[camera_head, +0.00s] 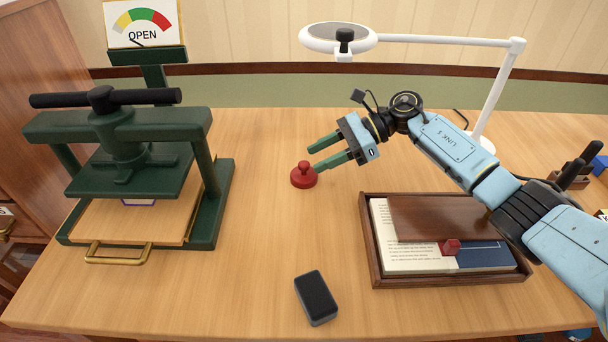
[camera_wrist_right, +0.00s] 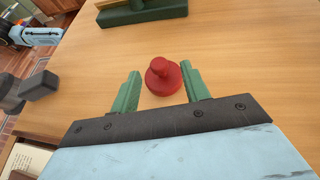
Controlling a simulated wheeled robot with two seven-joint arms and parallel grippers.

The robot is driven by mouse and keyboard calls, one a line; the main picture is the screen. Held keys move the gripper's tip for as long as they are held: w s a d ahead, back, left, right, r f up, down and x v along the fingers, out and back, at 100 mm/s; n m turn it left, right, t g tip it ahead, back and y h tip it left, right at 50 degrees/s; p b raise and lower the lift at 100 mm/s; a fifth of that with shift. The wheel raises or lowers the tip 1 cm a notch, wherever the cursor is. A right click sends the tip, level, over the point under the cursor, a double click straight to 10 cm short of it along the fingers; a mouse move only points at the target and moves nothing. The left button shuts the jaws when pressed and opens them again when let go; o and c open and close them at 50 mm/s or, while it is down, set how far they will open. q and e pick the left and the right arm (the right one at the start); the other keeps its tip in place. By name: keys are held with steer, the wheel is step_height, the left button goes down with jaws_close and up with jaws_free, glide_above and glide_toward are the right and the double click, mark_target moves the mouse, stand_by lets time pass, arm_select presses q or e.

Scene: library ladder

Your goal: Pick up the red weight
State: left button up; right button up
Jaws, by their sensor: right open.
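The red weight (camera_head: 304,175) is a round disc with a knob on top, standing upright on the wooden table. My right gripper (camera_head: 315,155) reaches in from the right and is open, its two green fingers pointing at the weight. In the right wrist view the weight (camera_wrist_right: 163,76) sits just ahead of and between the fingertips of my right gripper (camera_wrist_right: 160,82). I cannot tell whether a finger touches it. My left gripper does not show clearly in either view.
A green press (camera_head: 120,150) with a brass-handled board stands at left, under a gauge sign reading OPEN. A dark block (camera_head: 316,297) lies at the front. A wooden tray (camera_head: 372,255) with papers and a small red cube is at right. A white lamp (camera_head: 500,85) stands behind. The middle table is clear.

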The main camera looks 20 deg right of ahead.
mark_target(308, 163)
steer(key=x, duration=0.5)
steer(key=shift+d+r, duration=0.1)
steer(key=shift+d, duration=0.05)
jaws_close()
